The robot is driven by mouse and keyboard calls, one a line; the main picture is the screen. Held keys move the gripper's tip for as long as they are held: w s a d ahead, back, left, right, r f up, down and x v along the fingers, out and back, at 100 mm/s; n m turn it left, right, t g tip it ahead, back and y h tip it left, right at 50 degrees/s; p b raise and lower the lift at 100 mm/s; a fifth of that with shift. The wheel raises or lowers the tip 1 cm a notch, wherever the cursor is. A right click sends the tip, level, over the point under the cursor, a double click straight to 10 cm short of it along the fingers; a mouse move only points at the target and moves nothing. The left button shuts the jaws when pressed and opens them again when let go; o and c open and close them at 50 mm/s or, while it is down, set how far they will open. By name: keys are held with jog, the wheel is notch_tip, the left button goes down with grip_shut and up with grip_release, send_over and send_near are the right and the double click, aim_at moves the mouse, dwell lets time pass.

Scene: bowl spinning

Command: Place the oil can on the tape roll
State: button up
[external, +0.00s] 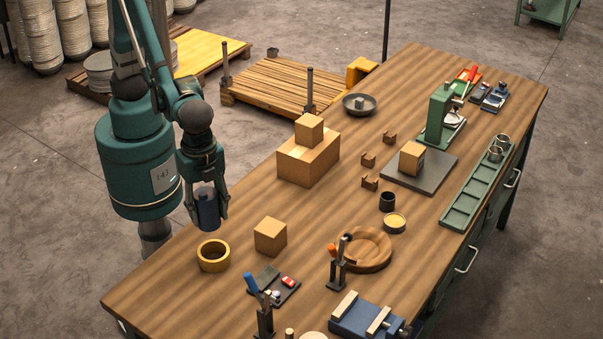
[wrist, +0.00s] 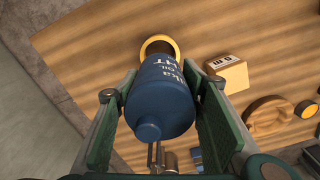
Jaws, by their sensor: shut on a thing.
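The oil can (external: 208,208) is a dark blue can, held upright above the table's left edge in the external view. In the wrist view the blue can (wrist: 160,97) with pale lettering fills the space between my fingers. My gripper (external: 207,212) is shut on it, one finger on each side. The tape roll (external: 213,257) is a yellow ring lying flat on the table, below the can in the external view. In the wrist view the roll (wrist: 160,45) shows beyond the can, which hides part of it.
A small cardboard box (external: 270,237) stands just right of the tape roll. Bare wood lies to the left of the roll.

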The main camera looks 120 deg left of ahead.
jog(key=shift+f, duration=0.15)
jog(key=shift+f, duration=2.8)
jog(key=shift+f, duration=0.15)
jog(key=shift+f, duration=1.9)
jog(key=shift+f+b, duration=0.2)
jog(key=shift+b, duration=0.1)
jog(key=o, duration=1.2)
jog(key=shift+r+p, duration=0.25)
jog(key=shift+p, duration=0.05)
jog(key=shift+r, duration=5.95)
